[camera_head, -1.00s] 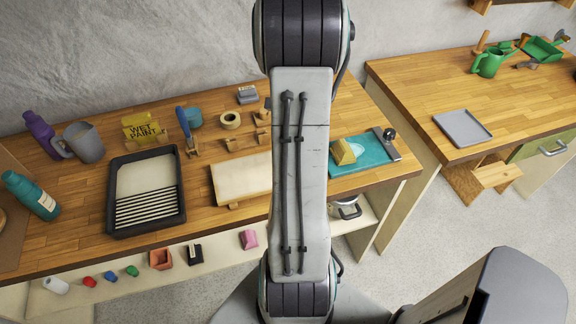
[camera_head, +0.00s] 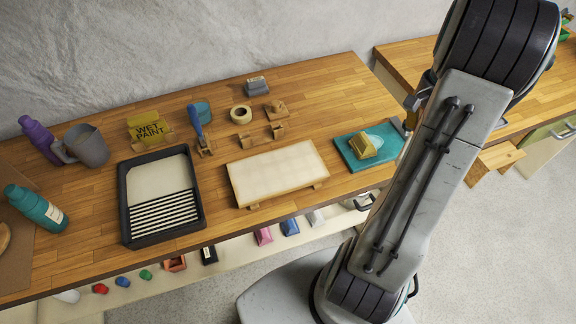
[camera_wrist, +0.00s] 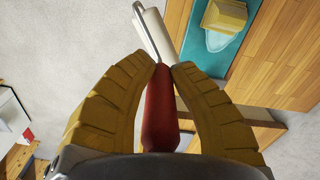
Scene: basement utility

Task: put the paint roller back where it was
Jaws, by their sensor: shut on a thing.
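The paint roller (camera_wrist: 160,108) shows in the wrist view, with a red handle, a bent metal rod and a white sleeve. My gripper (camera_wrist: 171,68) has its yellow fingers shut on the handle, and the sleeve points away at the top. The roller is over the floor, beside the workbench edge. In the head view my arm hides the roller and most of the gripper. The black paint tray (camera_head: 126,218) lies on the workbench at the left. Two small wooden rests (camera_head: 248,138) (camera_head: 277,131) stand bare behind a pale board (camera_head: 278,172).
A teal mat (camera_head: 352,159) with a yellow block lies near the bench's right end. A blue-handled brush (camera_head: 196,122), yellow sign (camera_head: 148,129), tape roll (camera_head: 241,114), mug (camera_head: 88,146) and bottles (camera_head: 36,208) stand on the bench. Small items sit on a shelf below. A gap separates the second bench.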

